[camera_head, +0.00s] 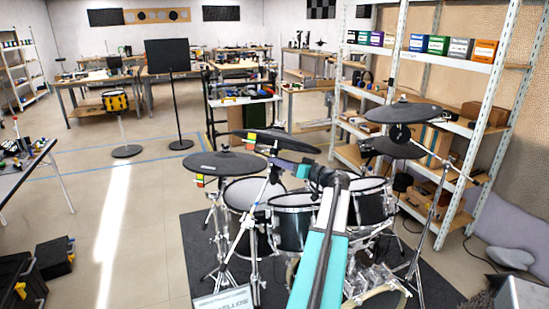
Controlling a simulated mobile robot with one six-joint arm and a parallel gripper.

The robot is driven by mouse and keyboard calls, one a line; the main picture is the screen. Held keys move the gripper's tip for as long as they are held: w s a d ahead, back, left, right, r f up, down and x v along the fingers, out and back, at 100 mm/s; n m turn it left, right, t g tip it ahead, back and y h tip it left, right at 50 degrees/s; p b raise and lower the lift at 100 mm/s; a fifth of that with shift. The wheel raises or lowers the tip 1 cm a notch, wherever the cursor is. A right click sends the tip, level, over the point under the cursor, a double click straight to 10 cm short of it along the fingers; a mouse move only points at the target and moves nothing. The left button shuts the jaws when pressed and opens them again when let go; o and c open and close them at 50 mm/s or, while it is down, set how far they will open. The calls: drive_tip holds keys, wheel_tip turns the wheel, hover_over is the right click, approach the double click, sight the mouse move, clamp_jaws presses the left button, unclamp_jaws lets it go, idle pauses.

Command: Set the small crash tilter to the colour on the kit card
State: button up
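A white kit card (222,303) stands at the bottom edge, partly cut off; its large word reads YELLOW. A dark cymbal (277,142) hangs tilted above the middle of the drum kit, with small coloured blocks (251,138) at its stand. Another dark cymbal (224,164) is at the left, with red, yellow and green blocks (200,181) under its left edge. I cannot tell which cymbal is the small crash or which colour is set.
Drums (293,229) and chrome stands crowd the black mat (197,240). A larger cymbal (402,112) is at the right, before metal shelving (467,69). A black music stand (168,57) is behind. Open floor (140,215) lies left of the mat.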

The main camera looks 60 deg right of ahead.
drive_tip(key=shift+w+d, duration=0.1)
drive_tip(key=shift+w, duration=1.05)
clamp_jaws()
